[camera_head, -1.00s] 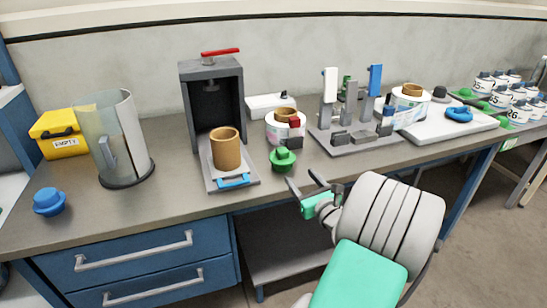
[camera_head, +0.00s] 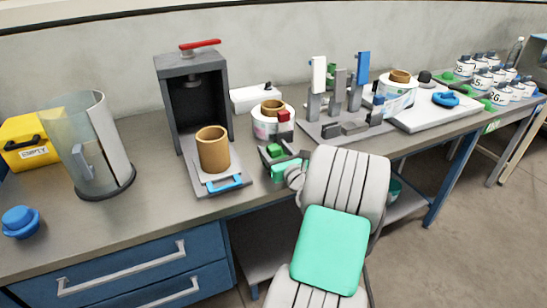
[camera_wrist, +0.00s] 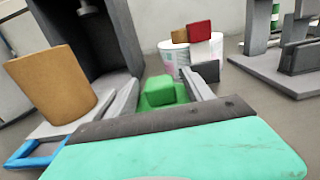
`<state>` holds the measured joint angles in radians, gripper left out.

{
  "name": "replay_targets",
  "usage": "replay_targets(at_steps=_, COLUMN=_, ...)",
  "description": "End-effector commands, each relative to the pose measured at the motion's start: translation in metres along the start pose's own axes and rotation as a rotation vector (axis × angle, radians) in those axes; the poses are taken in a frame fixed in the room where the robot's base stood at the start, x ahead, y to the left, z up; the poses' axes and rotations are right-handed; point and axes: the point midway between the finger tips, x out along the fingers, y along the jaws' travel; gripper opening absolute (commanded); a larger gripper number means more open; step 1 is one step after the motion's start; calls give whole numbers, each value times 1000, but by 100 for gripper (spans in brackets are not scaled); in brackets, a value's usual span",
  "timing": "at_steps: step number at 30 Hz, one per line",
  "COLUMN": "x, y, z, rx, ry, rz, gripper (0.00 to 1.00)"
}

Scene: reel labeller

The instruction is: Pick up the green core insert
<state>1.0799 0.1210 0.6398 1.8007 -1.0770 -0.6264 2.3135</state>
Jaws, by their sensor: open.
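The green core insert (camera_head: 274,151) stands on the bench between the dark press and the label roll. In the wrist view the green core insert (camera_wrist: 158,92) sits between the two fingers, with its square top showing and its near lower part hidden by my gripper's body. My gripper (camera_head: 284,155) is open, its fingers reaching along both sides of the insert. The wrist view shows my gripper (camera_wrist: 165,86) with a finger to the left and right of the insert; I cannot tell whether either touches it.
The press (camera_head: 190,95) with a brown core (camera_head: 213,150) on its blue-handled plate stands close left. A label roll (camera_head: 272,122) with a red block is just behind the insert. A grey fixture (camera_head: 345,133) stands right. The bench's front edge is near my arm.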

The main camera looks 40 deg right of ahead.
Motion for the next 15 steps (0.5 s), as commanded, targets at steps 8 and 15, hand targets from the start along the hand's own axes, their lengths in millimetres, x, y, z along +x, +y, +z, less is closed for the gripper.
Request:
replay_targets(at_steps=8, x=1, y=0, z=0, rx=0, ry=0, rz=-1, gripper=53)
replay_targets(at_steps=15, x=0, y=0, z=0, rx=0, ry=0, rz=0, gripper=34)
